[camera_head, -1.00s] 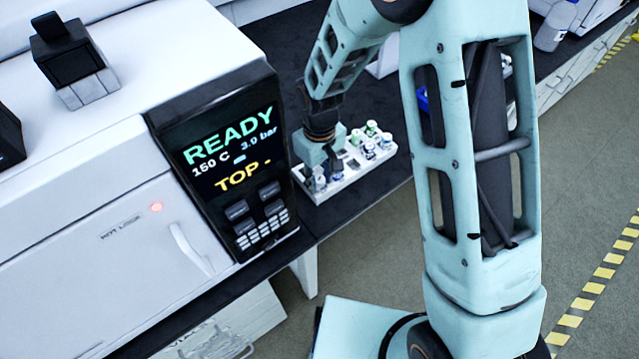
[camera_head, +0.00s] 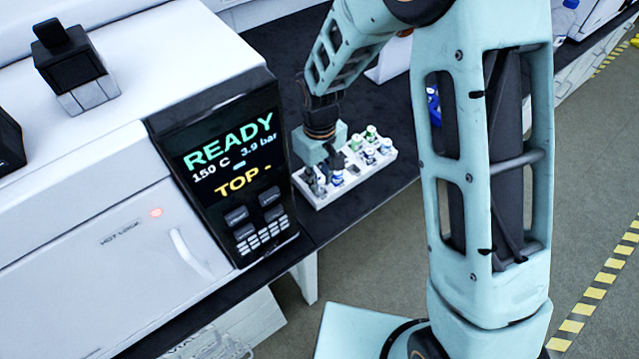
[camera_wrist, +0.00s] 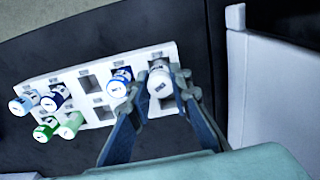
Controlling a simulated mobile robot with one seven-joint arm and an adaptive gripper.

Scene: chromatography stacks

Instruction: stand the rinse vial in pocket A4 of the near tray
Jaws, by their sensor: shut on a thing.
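The near tray (camera_head: 352,184) is a white rack on the dark bench beside the instrument; it also shows in the wrist view (camera_wrist: 72,78). My gripper (camera_head: 325,178) is low over the tray's instrument-side end. In the wrist view my gripper (camera_wrist: 161,97) is shut on a white-capped vial (camera_wrist: 159,84), which I take for the rinse vial. This vial is upright in or just over an end pocket; the fingers hide its lower part, so I cannot tell if it is seated. Pocket letters are not readable.
A blue-banded vial (camera_wrist: 119,86) stands close beside one finger. Empty pockets (camera_wrist: 91,81) lie between. The instrument with its READY screen (camera_head: 228,150) stands close to the tray.

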